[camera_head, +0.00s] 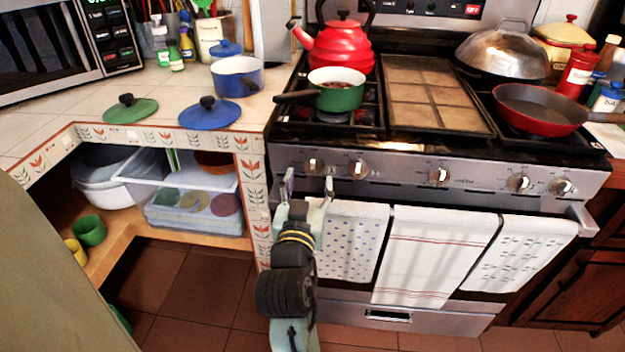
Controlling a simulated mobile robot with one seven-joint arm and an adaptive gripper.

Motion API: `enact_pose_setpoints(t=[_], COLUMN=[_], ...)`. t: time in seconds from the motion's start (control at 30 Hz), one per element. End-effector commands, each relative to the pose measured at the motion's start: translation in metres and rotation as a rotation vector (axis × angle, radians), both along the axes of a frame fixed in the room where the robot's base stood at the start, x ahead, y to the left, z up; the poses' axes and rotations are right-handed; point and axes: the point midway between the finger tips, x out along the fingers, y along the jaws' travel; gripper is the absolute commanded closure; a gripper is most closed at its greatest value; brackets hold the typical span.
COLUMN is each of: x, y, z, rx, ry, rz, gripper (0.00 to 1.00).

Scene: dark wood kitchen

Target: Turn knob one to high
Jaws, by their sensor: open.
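The stove's control panel (400,174) has a row of white knobs with dark round bases. The leftmost knob (313,165) is at the panel's left end, and a second knob (357,168) is just right of it. More knobs sit further right: the middle one (438,176) and two at the right end. My gripper (308,182) is open, its fingers pointing up just below and around the leftmost knob. I cannot tell whether a finger touches the knob. The knob's exact setting is too small to read.
Three towels hang on the oven handle (578,220), right of my arm. A red kettle (340,45), green pot (337,92) and red pan (540,108) stand on the stove. The tiled counter (60,112) and open shelf are to the left.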

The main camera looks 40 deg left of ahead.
Motion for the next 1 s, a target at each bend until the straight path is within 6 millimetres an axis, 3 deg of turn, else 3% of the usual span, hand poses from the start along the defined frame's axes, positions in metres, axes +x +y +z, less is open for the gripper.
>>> enact_pose_setpoints(t=[0.3, 0.7, 1.0], x=[0.041, 0.048, 0.048], y=[0.025, 0.03, 0.029], z=[0.002, 0.0, 0.0], rx=[-0.001, 0.0, -0.001], ry=[0.001, 0.0, 0.001], rz=[-0.001, 0.001, 0.0], gripper=[0.45, 0.45, 0.65])
